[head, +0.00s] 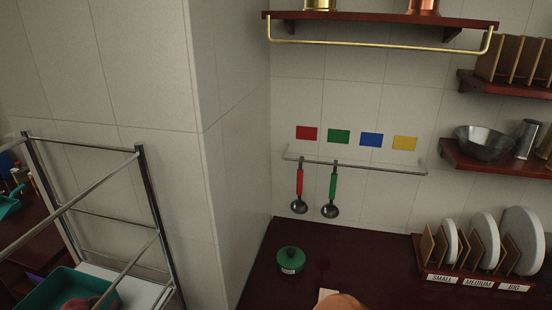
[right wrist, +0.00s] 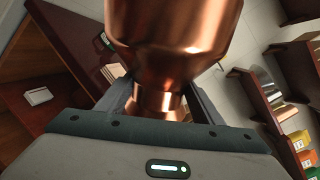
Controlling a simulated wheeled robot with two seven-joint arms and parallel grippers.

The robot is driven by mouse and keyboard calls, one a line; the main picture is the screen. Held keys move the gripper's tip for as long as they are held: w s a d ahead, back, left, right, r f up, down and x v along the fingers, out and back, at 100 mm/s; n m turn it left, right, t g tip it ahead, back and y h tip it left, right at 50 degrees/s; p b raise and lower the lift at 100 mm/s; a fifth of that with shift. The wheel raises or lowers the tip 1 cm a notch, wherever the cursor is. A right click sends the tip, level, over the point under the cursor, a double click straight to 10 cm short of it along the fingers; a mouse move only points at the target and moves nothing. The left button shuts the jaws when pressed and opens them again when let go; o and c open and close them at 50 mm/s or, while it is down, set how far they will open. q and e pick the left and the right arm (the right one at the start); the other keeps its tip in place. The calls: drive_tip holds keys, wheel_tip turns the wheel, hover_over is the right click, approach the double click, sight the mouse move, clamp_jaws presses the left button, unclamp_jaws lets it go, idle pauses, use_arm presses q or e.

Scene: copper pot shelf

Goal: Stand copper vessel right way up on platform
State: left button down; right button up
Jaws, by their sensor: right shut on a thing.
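A shiny copper vessel (right wrist: 175,28) fills the upper middle of the right wrist view. My right gripper (right wrist: 157,100) is shut on its narrow neck. The wide body extends away from the gripper, toward the top of the picture, where it is cut off. I cannot tell whether it is upright. In the head view, a rounded copper-brown thing (head: 343,302) shows at the bottom edge, mostly cut off; it may be this vessel. I cannot tell which surface is the platform. My left gripper is in neither view.
A wall shelf (head: 380,19) with a brass rail holds a brass pot (head: 319,4) and another copper pot (head: 424,5). Two ladles hang from a lower rail (head: 370,167).

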drive_tip(key=shift+r, duration=0.1)
drive_tip(key=shift+n, duration=4.5)
